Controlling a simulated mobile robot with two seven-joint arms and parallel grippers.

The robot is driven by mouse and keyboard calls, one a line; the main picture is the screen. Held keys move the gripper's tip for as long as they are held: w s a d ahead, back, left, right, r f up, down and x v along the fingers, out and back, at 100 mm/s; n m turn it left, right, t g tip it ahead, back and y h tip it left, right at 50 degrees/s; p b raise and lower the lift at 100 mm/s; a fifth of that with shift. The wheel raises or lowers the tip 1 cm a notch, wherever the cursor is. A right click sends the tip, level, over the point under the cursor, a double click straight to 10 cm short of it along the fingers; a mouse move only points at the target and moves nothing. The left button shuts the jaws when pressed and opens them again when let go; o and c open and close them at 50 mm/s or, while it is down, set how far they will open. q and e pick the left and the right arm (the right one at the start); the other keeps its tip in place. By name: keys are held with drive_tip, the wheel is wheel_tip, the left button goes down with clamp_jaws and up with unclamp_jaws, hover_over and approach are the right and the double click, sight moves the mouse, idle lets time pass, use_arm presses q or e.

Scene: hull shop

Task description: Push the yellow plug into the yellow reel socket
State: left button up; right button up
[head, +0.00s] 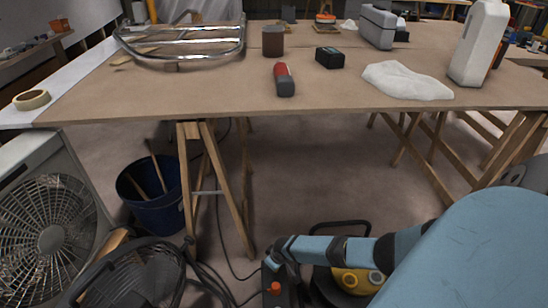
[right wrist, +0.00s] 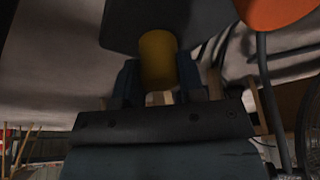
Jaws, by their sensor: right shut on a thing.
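My right arm reaches in from the right in the head view, and its hand end (head: 279,260) is low beside a dark block (head: 284,298) with an orange-red knob. In the right wrist view, my right gripper (right wrist: 158,82) is shut on the yellow plug (right wrist: 157,60), a short yellow cylinder. A dark surface lies against or just beyond the plug's far end; I cannot tell whether they touch. The yellow reel (head: 356,281), with a yellow face and round fittings, stands right of the hand, partly behind my arm. The plug is not distinguishable in the head view. My left gripper is out of view.
A brown workbench (head: 190,97) on wooden trestles stands ahead, carrying a red-and-black tool (head: 284,80) and a white jug (head: 480,45). A fan (head: 50,240), a blue bucket (head: 155,205) and loose black cables (head: 205,272) crowd the floor at left. Floor under the bench's middle is clear.

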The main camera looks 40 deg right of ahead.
wheel_tip(320, 180, up, 6)
drive_tip(key=p, duration=0.4)
drive_tip(key=shift+r, duration=0.2)
use_arm(q)
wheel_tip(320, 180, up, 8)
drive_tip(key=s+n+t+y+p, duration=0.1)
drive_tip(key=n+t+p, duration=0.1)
drive_tip(key=p, duration=0.4)
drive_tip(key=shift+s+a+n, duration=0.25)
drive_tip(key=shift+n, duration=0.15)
use_arm(e)
wheel_tip(320, 180, up, 13)
drive_tip(key=shift+r, duration=0.15)
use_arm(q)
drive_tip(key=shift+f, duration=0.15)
